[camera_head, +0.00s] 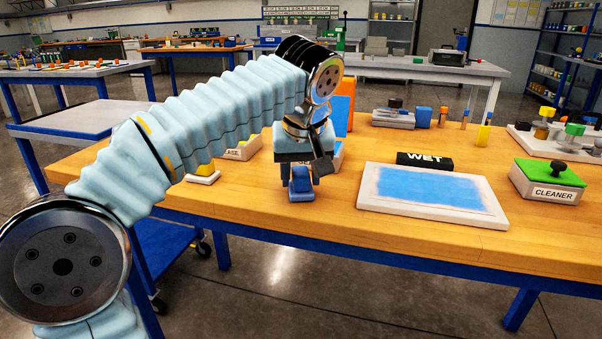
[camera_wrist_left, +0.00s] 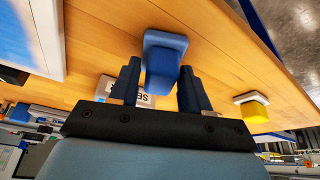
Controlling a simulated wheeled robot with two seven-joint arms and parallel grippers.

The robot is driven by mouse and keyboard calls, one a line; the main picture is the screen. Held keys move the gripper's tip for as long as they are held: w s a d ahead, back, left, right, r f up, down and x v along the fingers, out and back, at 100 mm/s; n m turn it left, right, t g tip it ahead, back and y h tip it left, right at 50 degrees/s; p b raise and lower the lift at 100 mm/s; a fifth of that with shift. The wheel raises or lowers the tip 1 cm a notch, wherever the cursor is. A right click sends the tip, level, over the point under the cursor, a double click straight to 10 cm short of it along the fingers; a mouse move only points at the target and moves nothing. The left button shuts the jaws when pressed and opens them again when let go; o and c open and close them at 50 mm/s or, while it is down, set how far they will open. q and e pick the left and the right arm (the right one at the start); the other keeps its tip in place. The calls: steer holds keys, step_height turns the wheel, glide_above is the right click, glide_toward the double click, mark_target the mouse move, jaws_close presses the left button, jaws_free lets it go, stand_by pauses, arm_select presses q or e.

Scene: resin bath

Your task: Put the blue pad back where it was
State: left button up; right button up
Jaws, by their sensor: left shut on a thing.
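The blue pad (camera_head: 301,186) is a small blue block with a paler base, near the table's front edge left of the white tray. My left gripper (camera_head: 300,176) points down and is shut on it. In the left wrist view the blue pad (camera_wrist_left: 164,62) sits between the two dark fingers of my left gripper (camera_wrist_left: 160,85). I cannot tell whether its base touches the wooden table (camera_head: 265,196). My right gripper is not in view.
A yellow pad (camera_head: 203,173) stands to the left. A white tray with a blue surface (camera_head: 425,190) lies right, with a black WET block (camera_head: 425,160) behind it. A green-topped CLEANER box (camera_head: 550,180) is farther right. Table is bare between gripper and tray.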

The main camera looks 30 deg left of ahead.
arm_select(q)
steer(key=shift+f, duration=0.1)
steer(key=o, duration=0.9)
steer(key=shift+r, duration=0.3)
steer(key=p+v, duration=0.3)
steer(key=v, duration=0.8)
steer(key=shift+s+d+r, duration=0.1)
steer(key=shift+s+r, duration=0.05)
steer(key=shift+r, duration=0.2)
